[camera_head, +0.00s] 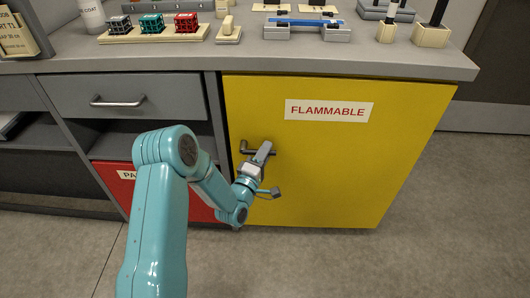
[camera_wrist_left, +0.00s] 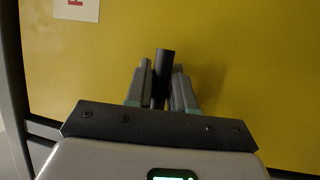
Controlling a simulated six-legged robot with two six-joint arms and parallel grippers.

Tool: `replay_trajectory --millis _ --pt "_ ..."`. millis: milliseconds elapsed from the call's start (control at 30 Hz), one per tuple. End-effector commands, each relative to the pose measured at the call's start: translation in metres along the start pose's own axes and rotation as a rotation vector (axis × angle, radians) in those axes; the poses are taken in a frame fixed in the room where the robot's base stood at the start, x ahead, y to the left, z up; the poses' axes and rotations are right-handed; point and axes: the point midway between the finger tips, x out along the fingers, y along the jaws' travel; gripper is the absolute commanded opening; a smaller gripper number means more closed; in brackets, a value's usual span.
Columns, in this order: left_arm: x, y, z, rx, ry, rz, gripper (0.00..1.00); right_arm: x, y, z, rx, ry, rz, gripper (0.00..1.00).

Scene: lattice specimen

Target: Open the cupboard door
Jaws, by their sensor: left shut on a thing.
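The yellow cupboard door (camera_head: 330,165) has a white "FLAMMABLE" label and fills the right half of the grey bench's front in the head view. It looks closed or nearly so. Its dark bar handle (camera_head: 245,150) is near the upper left of the door. My left gripper (camera_head: 262,152) reaches it from the front and is shut on it. In the left wrist view the dark handle (camera_wrist_left: 164,66) stands between the two fingers of my left gripper (camera_wrist_left: 160,88), with the yellow door (camera_wrist_left: 240,60) behind. My right gripper is not in view.
A grey drawer (camera_head: 130,97) and a red door (camera_head: 115,177) are to the left of the yellow door. The benchtop (camera_head: 270,60) above carries several lattice blocks, a blue bar (camera_head: 303,22) and fixtures. The floor (camera_head: 440,220) in front and right is clear.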

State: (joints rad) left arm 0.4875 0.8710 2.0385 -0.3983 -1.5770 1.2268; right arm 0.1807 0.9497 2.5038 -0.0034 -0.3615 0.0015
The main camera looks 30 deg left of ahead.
Motion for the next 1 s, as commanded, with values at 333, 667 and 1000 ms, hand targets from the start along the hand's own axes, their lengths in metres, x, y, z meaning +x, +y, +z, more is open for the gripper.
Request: replay_trajectory --millis 333,667,1000 --pt "-0.003 -0.011 0.0 0.13 -0.028 -0.053 0.0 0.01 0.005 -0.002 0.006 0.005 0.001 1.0" --pt "-0.008 -0.029 -0.003 0.377 -0.082 -0.156 0.0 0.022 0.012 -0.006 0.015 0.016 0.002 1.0" --pt "-0.013 -0.041 -0.009 0.583 -0.127 -0.241 0.0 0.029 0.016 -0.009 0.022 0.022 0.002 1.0"
